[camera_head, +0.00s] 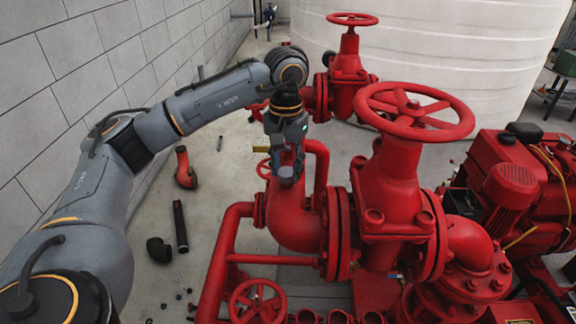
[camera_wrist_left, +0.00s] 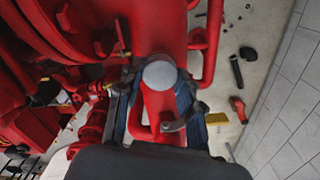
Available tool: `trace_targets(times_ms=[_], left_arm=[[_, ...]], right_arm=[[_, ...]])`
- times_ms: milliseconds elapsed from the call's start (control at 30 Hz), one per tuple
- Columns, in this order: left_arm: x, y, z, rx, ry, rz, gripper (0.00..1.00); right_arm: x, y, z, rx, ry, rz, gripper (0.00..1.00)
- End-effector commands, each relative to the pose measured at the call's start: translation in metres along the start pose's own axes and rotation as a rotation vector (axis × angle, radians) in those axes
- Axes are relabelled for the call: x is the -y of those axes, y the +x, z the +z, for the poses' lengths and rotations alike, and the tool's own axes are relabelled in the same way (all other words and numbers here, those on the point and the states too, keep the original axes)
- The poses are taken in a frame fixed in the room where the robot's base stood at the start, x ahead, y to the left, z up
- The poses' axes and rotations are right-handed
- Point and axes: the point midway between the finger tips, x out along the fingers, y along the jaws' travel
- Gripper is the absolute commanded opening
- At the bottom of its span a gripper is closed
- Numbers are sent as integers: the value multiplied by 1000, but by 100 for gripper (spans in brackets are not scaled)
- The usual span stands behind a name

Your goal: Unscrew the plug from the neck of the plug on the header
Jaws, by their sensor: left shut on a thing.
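The header is a thick red pipe (camera_head: 293,218) left of the big flanged valve in the head view. My left gripper (camera_head: 287,180) points down onto the top of this pipe and is shut on the plug. In the left wrist view the plug (camera_wrist_left: 160,73) shows as a round grey top between the two fingers of my gripper (camera_wrist_left: 155,104). The header (camera_wrist_left: 155,28) also shows in the wrist view, behind the plug. The neck under the plug is mostly hidden by the fingers, and I cannot tell how far the plug sits in it. My right gripper is not in view.
A large red handwheel valve (camera_head: 400,180) stands close to the right of the gripper. A second valve (camera_head: 348,70) stands behind. A thinner red pipe (camera_head: 318,170) rises beside the header. Loose pipe fittings, including a black pipe (camera_head: 180,226), lie on the floor left.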

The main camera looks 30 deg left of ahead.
Motion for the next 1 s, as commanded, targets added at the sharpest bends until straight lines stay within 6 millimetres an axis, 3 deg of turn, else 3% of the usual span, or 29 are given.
trace_targets(times_ms=[267, 600, 1000], left_arm=[[0, 0, 0, 1, -33, 0, 0], [0, 0, 0, 1, -383, -1, 0], [0, 0, 0, 1, -459, -1, 0]], right_arm=[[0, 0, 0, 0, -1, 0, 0], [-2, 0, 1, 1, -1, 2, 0], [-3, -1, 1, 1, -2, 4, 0]])
